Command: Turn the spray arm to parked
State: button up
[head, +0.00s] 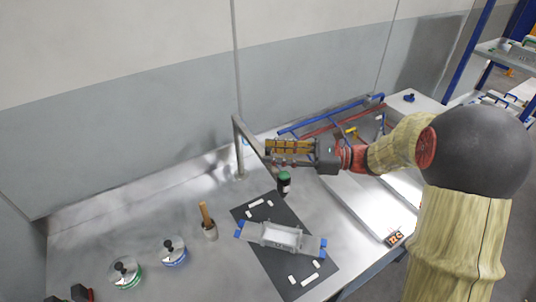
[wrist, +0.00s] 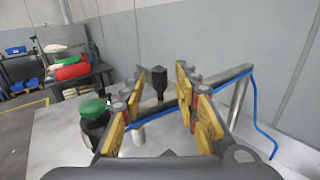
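The spray arm (head: 252,138) is a grey bar on an upright grey post (head: 240,160) at the back of the bench. A dark spray head with a green cap (head: 284,181) hangs at its near end. In the wrist view the bar (wrist: 171,104) crosses between my fingers, with the green cap (wrist: 92,108) to the left, a black fitting (wrist: 159,82) in the gap, and a blue hose (wrist: 254,110) at right. My gripper (head: 268,152) is at the bar near the spray head. Its yellow-padded fingers (wrist: 160,110) are apart; contact with the bar is unclear.
Below the spray head lies a dark mat (head: 258,262) with a grey fixture with blue ends (head: 275,236) and white pieces. A cup with a wooden handle (head: 209,228) and two round lidded pots (head: 173,250) stand left. Blue and red rails (head: 330,118) are behind my arm.

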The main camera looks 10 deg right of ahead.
jog(key=shift+x, duration=0.85)
jog(key=c, duration=0.3)
grip_shut()
